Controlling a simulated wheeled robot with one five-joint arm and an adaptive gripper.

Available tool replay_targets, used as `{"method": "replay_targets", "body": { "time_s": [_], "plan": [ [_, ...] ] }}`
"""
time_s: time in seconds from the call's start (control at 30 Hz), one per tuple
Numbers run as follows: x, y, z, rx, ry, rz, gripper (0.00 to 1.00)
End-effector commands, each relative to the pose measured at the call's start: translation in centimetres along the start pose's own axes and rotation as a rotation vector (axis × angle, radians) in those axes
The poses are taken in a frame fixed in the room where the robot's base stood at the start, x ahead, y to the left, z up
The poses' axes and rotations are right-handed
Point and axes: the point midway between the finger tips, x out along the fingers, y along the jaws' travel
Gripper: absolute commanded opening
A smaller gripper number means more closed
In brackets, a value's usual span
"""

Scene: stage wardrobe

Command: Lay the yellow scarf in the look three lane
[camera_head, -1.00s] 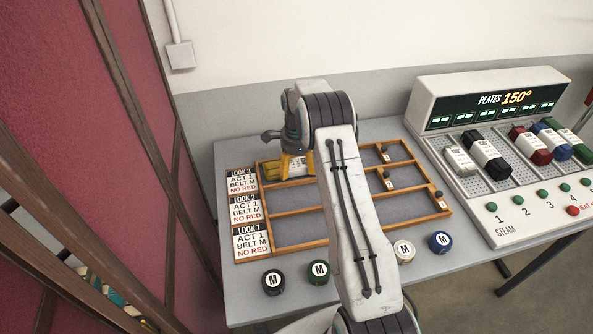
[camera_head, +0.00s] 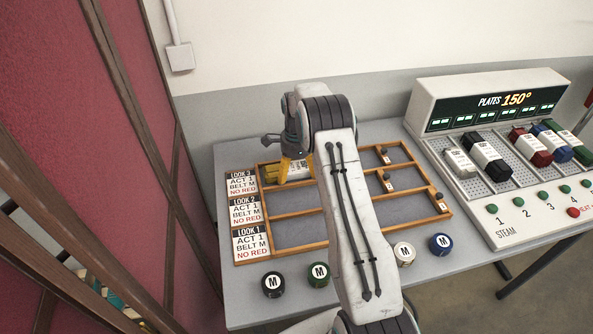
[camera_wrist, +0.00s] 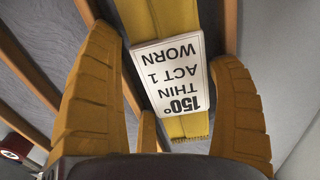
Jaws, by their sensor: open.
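The yellow scarf (camera_head: 271,175) lies in the far lane of the wooden rack, the lane beside the LOOK 3 card (camera_head: 241,183). In the wrist view the scarf (camera_wrist: 172,15) carries a white label (camera_wrist: 171,76) reading 150°, THIN, ACT 1, WORN. My gripper (camera_head: 294,172) is over that lane with its yellow fingers down at the scarf. In the wrist view the fingers (camera_wrist: 168,110) stand apart, one on each side of the scarf, with gaps between them and it. My arm hides part of the lanes.
The LOOK 2 (camera_head: 244,211) and LOOK 1 (camera_head: 250,243) cards mark the nearer lanes, which look empty where visible. Several round M-marked pots (camera_head: 273,284) stand along the table's front. The steam plate machine (camera_head: 497,150) with several coloured rolls stands at right. A red panel (camera_head: 70,130) is at left.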

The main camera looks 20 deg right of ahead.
Motion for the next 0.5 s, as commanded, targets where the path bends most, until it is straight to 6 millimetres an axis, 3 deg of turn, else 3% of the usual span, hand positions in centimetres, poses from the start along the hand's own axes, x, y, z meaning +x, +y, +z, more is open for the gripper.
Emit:
{"method": "replay_targets", "body": {
  "time_s": [0.17, 0.5],
  "plan": [
    [-1.7, -0.3, 0.0, 0.0, 0.0, -0.012, 0.99],
    [-7.6, -0.1, 0.0, 0.0, 0.0, -0.007, 0.99]
  ]
}}
